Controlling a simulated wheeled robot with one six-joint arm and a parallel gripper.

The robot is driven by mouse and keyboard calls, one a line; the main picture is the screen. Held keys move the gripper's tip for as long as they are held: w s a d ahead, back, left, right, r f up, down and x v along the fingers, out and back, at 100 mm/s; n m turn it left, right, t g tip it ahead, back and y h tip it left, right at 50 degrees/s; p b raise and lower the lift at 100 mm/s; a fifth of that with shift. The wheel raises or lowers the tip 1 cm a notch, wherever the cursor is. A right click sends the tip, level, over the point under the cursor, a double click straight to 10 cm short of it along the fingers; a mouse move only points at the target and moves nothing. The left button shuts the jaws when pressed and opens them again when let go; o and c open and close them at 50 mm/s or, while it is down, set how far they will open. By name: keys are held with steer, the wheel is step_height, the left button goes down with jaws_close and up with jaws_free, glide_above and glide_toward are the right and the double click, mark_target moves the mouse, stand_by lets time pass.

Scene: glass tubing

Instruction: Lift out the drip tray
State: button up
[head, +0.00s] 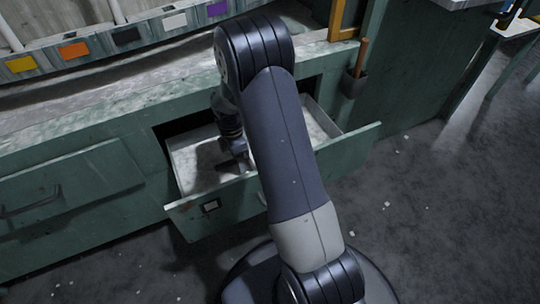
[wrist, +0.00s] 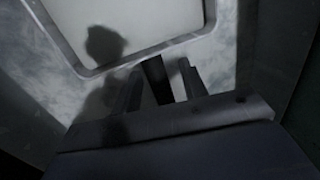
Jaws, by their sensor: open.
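The drip tray (wrist: 165,28) shows at the top of the wrist view as a pale, shallow tray with a raised, rounded rim. It lies in the open drawer (head: 350,150) of the green bench; my arm partly hides the drawer's inside in the head view. My gripper (head: 234,162) is down inside the drawer. In the wrist view my gripper (wrist: 160,68) is open, with its fingertips close to the tray's near rim. A dark strip lies between the fingers at the rim; I cannot tell what it is. Contact with the tray is not clear.
The drawer walls stand close around my gripper. A closed drawer (head: 70,195) is at the left. Coloured labels, such as an orange one (head: 74,50), line the bench back. A holder (head: 354,82) with a wooden handle hangs at the right. The floor (head: 430,210) has small white scraps.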

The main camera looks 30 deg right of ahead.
steer(key=shift+c, duration=0.4)
jaws_close()
